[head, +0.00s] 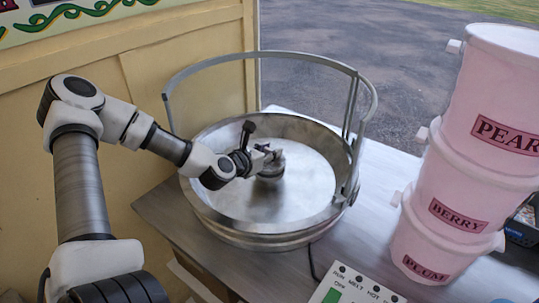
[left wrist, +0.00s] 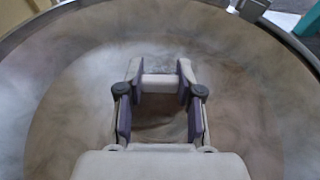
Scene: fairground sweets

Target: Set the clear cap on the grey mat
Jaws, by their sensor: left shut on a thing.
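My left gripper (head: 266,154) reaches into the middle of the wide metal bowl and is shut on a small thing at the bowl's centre. I take this for the clear cap (head: 270,167), though its see-through outline is hard to make out. In the left wrist view the fingers (left wrist: 160,84) stand on either side of a pale, short piece, with the brownish bowl floor below. I cannot tell whether the cap rests on the centre head or is lifted clear. I cannot make out the grey mat in either view. My right gripper is not in view.
The metal bowl (head: 212,206) has a raised hoop rail (head: 260,53) around its back and stands on a grey table (head: 376,215). Stacked pink tubs (head: 447,180) stand at the right. A control panel (head: 350,288) is at the front. A yellow wall (head: 125,180) rises at the left.

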